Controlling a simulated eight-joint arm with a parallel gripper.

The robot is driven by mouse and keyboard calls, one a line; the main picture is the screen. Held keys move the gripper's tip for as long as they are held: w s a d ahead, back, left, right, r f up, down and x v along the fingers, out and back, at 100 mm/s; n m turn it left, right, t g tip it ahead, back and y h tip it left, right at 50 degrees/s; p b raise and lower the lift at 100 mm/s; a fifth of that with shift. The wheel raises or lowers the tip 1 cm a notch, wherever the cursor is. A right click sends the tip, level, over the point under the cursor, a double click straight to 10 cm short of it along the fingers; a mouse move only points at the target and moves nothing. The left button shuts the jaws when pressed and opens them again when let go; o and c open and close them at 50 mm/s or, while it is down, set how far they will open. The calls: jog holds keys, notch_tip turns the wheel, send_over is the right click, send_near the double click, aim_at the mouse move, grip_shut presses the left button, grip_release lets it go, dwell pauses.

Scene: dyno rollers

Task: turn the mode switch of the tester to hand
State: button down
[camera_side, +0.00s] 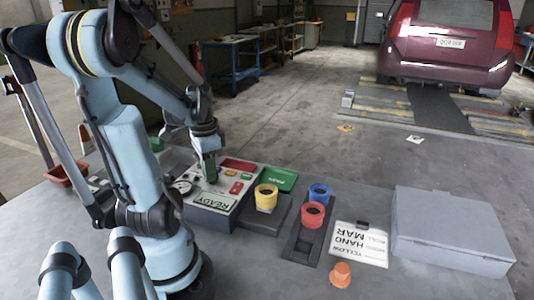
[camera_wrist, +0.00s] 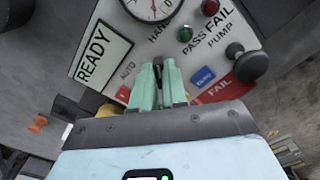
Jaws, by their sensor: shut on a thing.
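The tester (camera_side: 222,222) is a grey box with a light sloped panel at the middle left of the side view. In the wrist view its panel (camera_wrist: 90,80) carries a READY display (camera_wrist: 104,54), a round dial gauge (camera_wrist: 150,5), lamps marked PASS and FAIL, and the words AUTO and HAND. My gripper (camera_wrist: 163,72) has pale green fingers, close together, down at the panel between AUTO and HAND. They are shut on the mode switch, which they mostly hide, so its pointing direction cannot be read. In the side view my gripper (camera_side: 210,174) stands over the panel.
A black PUMP knob (camera_wrist: 251,66) and a blue button (camera_wrist: 203,76) lie right of the fingers. Yellow (camera_side: 266,200), blue (camera_side: 319,193) and red (camera_side: 312,215) cup-like parts stand right of the tester.

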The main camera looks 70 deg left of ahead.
dwell(0.4)
jog(key=c, duration=1.2)
grip_release()
jog(key=shift+o, duration=0.2)
notch_tip(320, 180, up, 12)
jog(key=shift+r, duration=0.1)
jog(key=w+d+f+t, duration=0.3)
jog(key=w+d, duration=0.4)
jog(key=d, duration=0.4)
jog(key=w+d+f+m+t, duration=0.1)
jog(key=w+d+f+t, duration=0.2)
jog(key=w+d, duration=0.5)
jog(key=d+t, duration=0.1)
jog(key=d, duration=0.3)
jog(key=shift+w+d, duration=0.15)
jog(key=shift+d, duration=0.1)
